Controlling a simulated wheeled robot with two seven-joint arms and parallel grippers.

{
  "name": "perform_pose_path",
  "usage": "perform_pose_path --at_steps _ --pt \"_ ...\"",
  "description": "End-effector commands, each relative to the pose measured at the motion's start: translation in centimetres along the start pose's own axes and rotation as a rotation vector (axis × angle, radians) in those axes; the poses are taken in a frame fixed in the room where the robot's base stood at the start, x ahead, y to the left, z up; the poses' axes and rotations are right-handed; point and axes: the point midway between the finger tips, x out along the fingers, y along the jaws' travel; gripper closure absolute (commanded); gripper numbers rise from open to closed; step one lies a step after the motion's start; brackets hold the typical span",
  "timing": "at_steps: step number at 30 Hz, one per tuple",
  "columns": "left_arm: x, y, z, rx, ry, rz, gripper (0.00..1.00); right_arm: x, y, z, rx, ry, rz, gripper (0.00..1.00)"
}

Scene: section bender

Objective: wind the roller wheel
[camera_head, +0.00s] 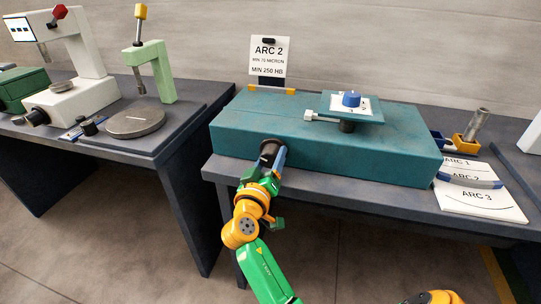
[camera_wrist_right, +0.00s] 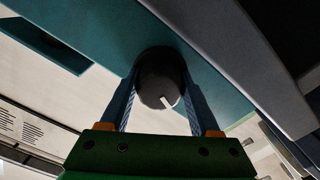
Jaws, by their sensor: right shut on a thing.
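The teal section bender (camera_head: 330,140) lies on the dark bench. A dark round wheel or knob (camera_head: 268,150) sticks out of its front face near the left end. My right gripper (camera_head: 273,160) is at this wheel and shut on it. In the right wrist view the dark wheel (camera_wrist_right: 160,78) sits between the two blue fingers of my right gripper (camera_wrist_right: 160,100), and a white pointer mark shows on its face. The fingers hide part of the wheel in the head view. My left gripper is not in view.
Cards marked ARC (camera_head: 480,190) lie at right beside a yellow holder (camera_head: 466,142). Other testers (camera_head: 150,60) stand on the left bench.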

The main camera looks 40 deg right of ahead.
Motion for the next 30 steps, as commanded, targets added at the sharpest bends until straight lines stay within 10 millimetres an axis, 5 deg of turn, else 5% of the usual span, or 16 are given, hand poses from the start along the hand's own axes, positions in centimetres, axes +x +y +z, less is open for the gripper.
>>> perform_pose_path --at_steps 30 --pt "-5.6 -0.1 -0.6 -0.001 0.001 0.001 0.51 0.0 0.5 -0.4 -0.961 0.001 0.002 0.93"
